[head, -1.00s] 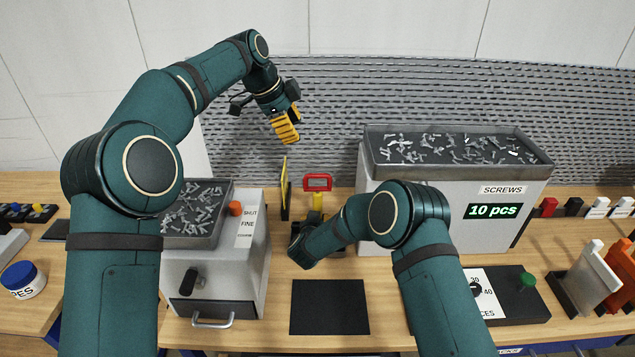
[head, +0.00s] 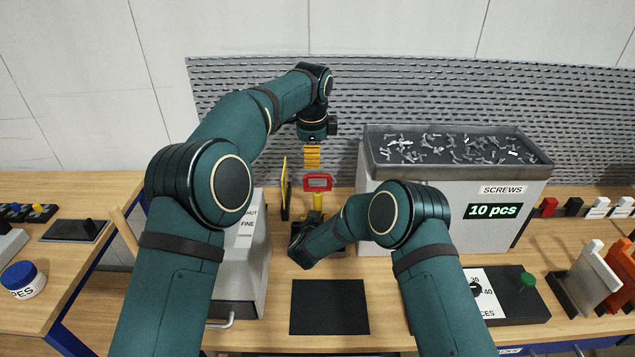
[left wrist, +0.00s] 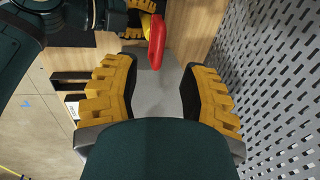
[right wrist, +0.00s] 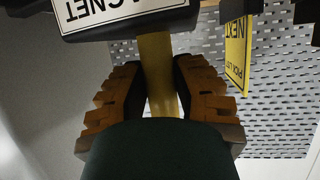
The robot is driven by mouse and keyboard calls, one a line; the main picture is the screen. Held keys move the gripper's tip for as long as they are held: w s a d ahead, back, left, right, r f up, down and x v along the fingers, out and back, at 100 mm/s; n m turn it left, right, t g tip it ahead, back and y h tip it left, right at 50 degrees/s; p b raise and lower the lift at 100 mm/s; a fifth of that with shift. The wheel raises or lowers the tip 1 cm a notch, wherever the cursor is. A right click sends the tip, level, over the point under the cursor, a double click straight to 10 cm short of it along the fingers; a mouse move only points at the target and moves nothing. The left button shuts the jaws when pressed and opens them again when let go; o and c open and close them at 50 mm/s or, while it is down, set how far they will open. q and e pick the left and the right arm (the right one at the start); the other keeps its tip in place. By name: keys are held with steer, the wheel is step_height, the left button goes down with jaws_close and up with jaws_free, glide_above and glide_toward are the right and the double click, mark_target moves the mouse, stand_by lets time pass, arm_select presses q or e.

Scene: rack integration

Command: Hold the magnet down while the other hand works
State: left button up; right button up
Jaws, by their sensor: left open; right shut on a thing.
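The magnet's red handle (head: 318,182) stands on a yellow post (head: 317,203) near the back of the table. In the right wrist view, a plate lettered MAGNET (right wrist: 125,14) shows upside down at the top. My left gripper (head: 312,158) is open and empty, pointing down just above the red handle. In the left wrist view, the handle (left wrist: 157,42) shows beyond the open fingers, apart from them.
A screw bin (head: 520,167) reading 10 pcs stands right of the magnet. A yellow PICK LIST card (head: 285,188) stands close on the left. A grey dispenser (head: 240,265) is partly hidden by my left arm. A black mat (head: 329,307) lies bare in front.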

mark_target(313, 175)
arm_select(q)
steer(key=shift+w+f, duration=0.25)
steer(key=shift+f, duration=0.95)
steer(key=shift+w+f, duration=0.2)
steer(key=shift+f, duration=0.95)
steer(key=shift+w+f, duration=0.25)
steer(key=shift+f, duration=0.95)
jaws_close()
steer(key=shift+r, duration=1.8)
jaws_free()
